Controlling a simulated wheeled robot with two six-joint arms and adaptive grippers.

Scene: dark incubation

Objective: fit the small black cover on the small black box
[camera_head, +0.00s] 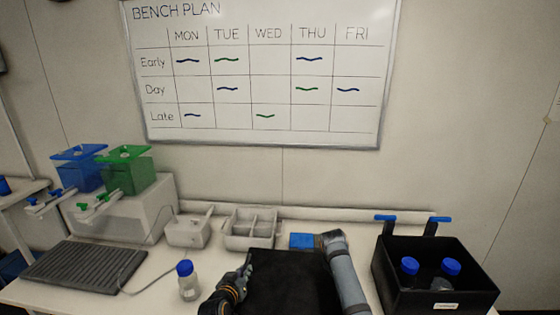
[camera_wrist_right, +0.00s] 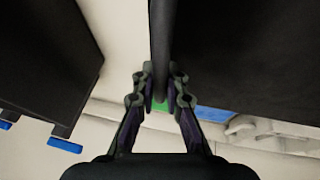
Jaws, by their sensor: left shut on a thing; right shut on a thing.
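The small black cover (camera_head: 288,282) is a dark flat piece held above the bench between my two arms. My left gripper (camera_head: 246,272) is shut on its left edge. My right gripper (camera_wrist_right: 160,95) is shut on its opposite rim, seen in the right wrist view, where the cover's dark face (camera_wrist_right: 250,45) fills the upper right. In the head view my right arm hides that gripper. The cover is apart from the box.
A blue pad (camera_head: 302,240), a grey divided tray (camera_head: 251,229) and a blue-capped bottle (camera_head: 188,282) are on the bench. A ribbed dark plate (camera_head: 75,267) lies at left, near blue and green tanks (camera_head: 126,172).

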